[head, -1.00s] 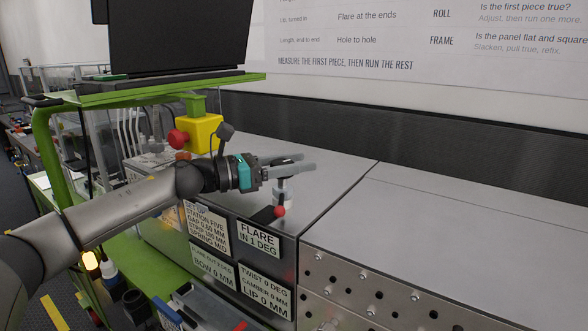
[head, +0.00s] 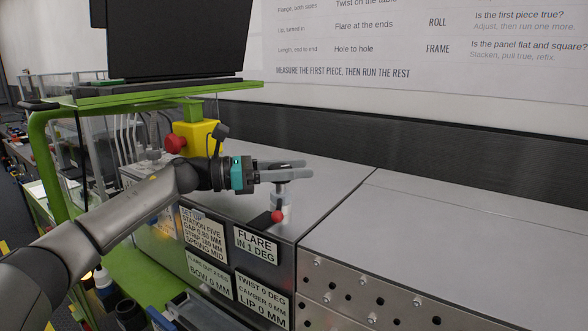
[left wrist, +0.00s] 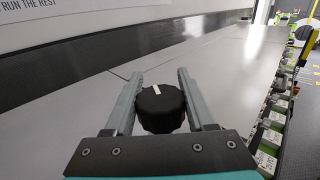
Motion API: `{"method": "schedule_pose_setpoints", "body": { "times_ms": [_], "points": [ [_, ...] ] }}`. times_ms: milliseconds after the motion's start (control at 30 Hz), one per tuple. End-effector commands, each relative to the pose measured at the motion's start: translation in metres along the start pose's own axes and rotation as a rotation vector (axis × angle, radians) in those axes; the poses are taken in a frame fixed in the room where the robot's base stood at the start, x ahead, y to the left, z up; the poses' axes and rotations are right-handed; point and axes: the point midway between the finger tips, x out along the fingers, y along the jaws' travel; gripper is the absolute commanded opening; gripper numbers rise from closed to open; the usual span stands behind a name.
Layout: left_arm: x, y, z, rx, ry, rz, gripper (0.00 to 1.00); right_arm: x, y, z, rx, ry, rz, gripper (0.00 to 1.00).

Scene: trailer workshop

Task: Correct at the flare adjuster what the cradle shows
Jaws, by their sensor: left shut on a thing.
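My left gripper (head: 284,170) reaches over the grey machine top and is shut on a black round knob with a white mark (left wrist: 160,106). A plate reading FLARE IN 1 DEG (head: 256,245) is on the machine's front below. I cannot make out a cradle. My right gripper is out of view.
More plates sit below, one reading TWIST 0, CAMBER 0, LIP 0 (head: 263,295). A yellow box with a red button (head: 197,138) stands behind my left arm. A green shelf (head: 170,94) carries a dark screen (head: 178,38). The machine top to the right (head: 460,220) is clear.

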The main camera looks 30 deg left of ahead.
Motion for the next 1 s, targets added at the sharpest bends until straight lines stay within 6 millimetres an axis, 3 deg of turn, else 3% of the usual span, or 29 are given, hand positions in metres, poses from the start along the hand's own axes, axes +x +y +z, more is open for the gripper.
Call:
{"method": "schedule_pose_setpoints", "body": {
  "times_ms": [33,300,1000],
  "points": [
    [-0.0001,0.0005,0.0037,0.002,-0.008,0.003,0.57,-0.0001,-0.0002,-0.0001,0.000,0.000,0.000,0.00],
    [-0.0001,0.0003,0.0020,0.001,-0.004,0.002,0.85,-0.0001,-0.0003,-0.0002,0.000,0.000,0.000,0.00],
    [-0.0003,0.0007,0.0012,-0.001,0.001,0.054,0.85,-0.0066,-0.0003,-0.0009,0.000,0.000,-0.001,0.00]
  ]
}}
